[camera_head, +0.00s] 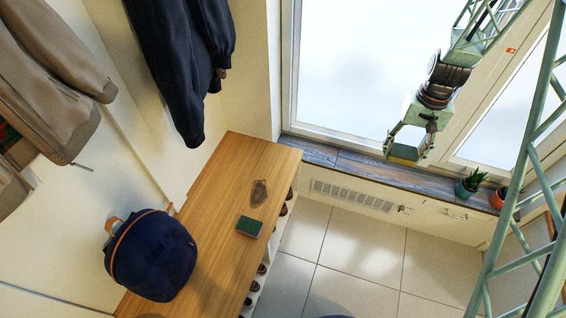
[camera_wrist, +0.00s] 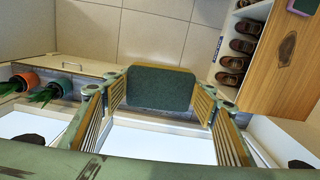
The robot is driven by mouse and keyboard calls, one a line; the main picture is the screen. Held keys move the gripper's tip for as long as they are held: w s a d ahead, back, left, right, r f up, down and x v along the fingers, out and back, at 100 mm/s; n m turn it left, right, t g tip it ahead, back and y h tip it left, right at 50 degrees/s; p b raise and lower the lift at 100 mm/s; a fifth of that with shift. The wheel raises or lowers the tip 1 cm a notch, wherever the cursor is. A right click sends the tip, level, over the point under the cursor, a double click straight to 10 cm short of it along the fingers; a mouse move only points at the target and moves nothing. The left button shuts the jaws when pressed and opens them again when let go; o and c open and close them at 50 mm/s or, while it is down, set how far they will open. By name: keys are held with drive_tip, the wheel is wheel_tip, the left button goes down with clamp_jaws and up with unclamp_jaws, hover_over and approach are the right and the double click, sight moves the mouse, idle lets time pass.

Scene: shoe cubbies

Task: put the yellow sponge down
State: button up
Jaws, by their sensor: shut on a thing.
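The yellow sponge (camera_head: 403,152) has a dark green pad on one face. My gripper (camera_head: 405,146) is shut on it and holds it in the air in front of the window, above the sill. In the wrist view the sponge (camera_wrist: 160,90) lies between the two ribbed fingers of my gripper (camera_wrist: 160,97), its green face towards the camera and a thin yellow edge showing. The floor and the bench lie beyond it.
A wooden bench (camera_head: 211,205) carries a dark blue backpack (camera_head: 155,257) and another green-topped sponge (camera_head: 249,227) with a pinkish side. Shoes (camera_wrist: 237,62) stand in cubbies below. Potted plants (camera_head: 468,186) stand on the dark windowsill (camera_head: 357,165). Jackets (camera_head: 177,60) hang at left.

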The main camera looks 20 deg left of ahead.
idle(0.4)
drive_tip(key=w+a+f+p, duration=0.1)
drive_tip(key=a+f, duration=0.5)
drive_tip(key=a, duration=0.3)
drive_tip(key=a+f+p, duration=0.2)
drive_tip(key=a+f, duration=0.4)
drive_tip(key=a, duration=0.4)
drive_tip(key=s+a+f+p, duration=0.1)
drive_tip(key=s+a+f, duration=0.2)
drive_tip(key=a+f, duration=0.3)
drive_tip(key=s+a+f+p, duration=0.1)
drive_tip(key=s+a+f, duration=0.2)
drive_tip(key=a+f, duration=0.4)
drive_tip(key=a, duration=0.4)
drive_tip(key=shift+s+a+m, duration=0.2)
drive_tip(key=shift+a+m, duration=0.1)
drive_tip(key=shift+a, duration=0.1)
drive_tip(key=shift+f, duration=0.1)
drive_tip(key=w+a, duration=0.3)
drive_tip(key=w, duration=0.1)
drive_tip(key=w+a+f+b, duration=0.1)
drive_tip(key=w+a, duration=0.2)
drive_tip(key=w, duration=0.1)
drive_tip(key=w+a+b, duration=0.1)
drive_tip(key=w+a, duration=0.3)
drive_tip(key=shift+w+a+f, duration=0.1)
drive_tip(key=shift+w+f, duration=0.1)
